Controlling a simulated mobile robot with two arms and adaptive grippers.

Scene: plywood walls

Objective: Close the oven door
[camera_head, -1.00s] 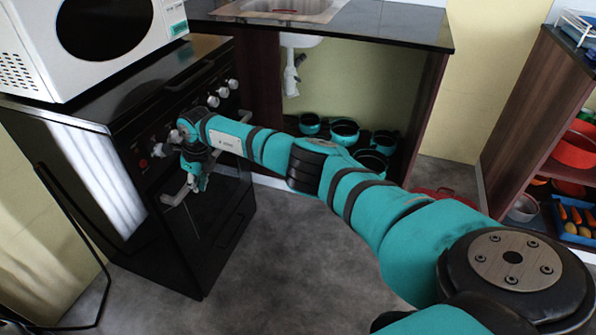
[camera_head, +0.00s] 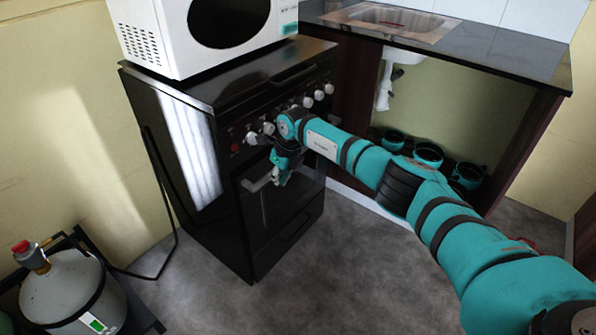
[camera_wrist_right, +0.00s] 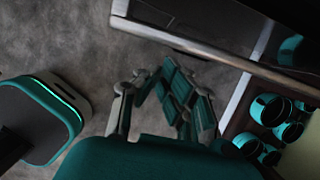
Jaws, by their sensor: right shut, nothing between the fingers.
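The black oven (camera_head: 200,150) stands at centre left in the head view. Its dark glass door (camera_head: 285,215) looks upright and in line with the oven front; a small gap cannot be ruled out. The pale door handle (camera_head: 257,184) runs across its top. My right gripper (camera_head: 279,180) is shut and empty, pointing down in front of the door, close to the handle. It hides part of the handle, and contact cannot be told. My right gripper also shows in the right wrist view (camera_wrist_right: 160,88), beside a pale metal bar (camera_wrist_right: 215,52). My left gripper is out of view.
A white microwave (camera_head: 155,35) sits on the oven. A sink counter (camera_head: 490,60) with teal pots (camera_head: 428,154) beneath stands to the right. A grey gas bottle (camera_head: 72,290) is at lower left. Grey floor (camera_head: 330,275) is clear in front of the oven.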

